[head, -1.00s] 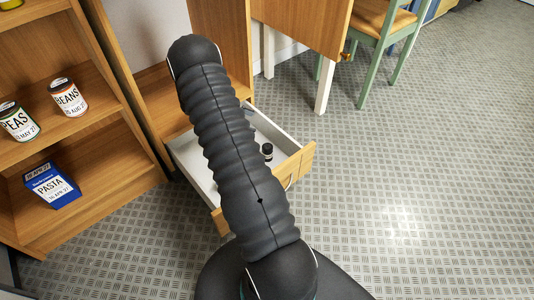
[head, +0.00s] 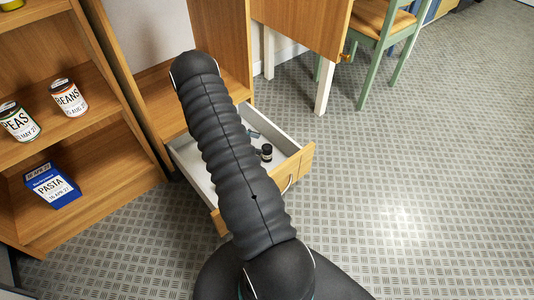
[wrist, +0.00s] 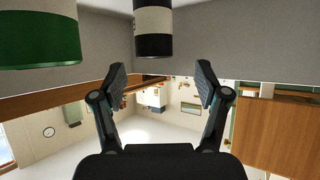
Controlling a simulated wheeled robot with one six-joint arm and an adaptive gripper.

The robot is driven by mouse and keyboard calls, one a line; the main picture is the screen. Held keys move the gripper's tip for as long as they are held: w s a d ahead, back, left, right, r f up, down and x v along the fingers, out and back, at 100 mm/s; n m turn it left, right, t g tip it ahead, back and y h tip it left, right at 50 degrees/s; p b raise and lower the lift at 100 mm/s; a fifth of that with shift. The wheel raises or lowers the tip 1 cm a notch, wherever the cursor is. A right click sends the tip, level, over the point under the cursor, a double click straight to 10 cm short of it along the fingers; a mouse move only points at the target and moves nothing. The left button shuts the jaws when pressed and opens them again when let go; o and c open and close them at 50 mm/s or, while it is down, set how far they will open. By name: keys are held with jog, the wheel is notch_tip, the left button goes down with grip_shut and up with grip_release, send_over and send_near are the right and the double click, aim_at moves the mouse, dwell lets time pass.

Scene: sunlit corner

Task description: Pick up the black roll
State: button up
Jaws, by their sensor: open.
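The black roll (head: 266,152) stands in the open drawer, just right of my arm in the head view. In the wrist view the black roll (wrist: 153,32), with a pale band, is at the top centre. My gripper (wrist: 162,82) is open and empty. The roll lies in line with the gap between its fingers, apart from the fingertips. In the head view my arm hides most of the gripper; a small grey-blue shape beside the arm may be part of it.
The drawer (head: 292,170) has pale walls close around the roll. A green cylinder (wrist: 38,38) with a pale rim is left of the roll in the wrist view. A wooden shelf (head: 95,202) with tins and a pasta box (head: 52,186) stands left.

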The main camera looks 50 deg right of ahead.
aim_at(266, 148)
jog(key=x, duration=0.5)
jog(key=shift+s+a+f, duration=0.1)
jog(key=shift+s+a, duration=0.15)
jog(key=shift+a, duration=0.05)
jog(key=c, duration=1.3)
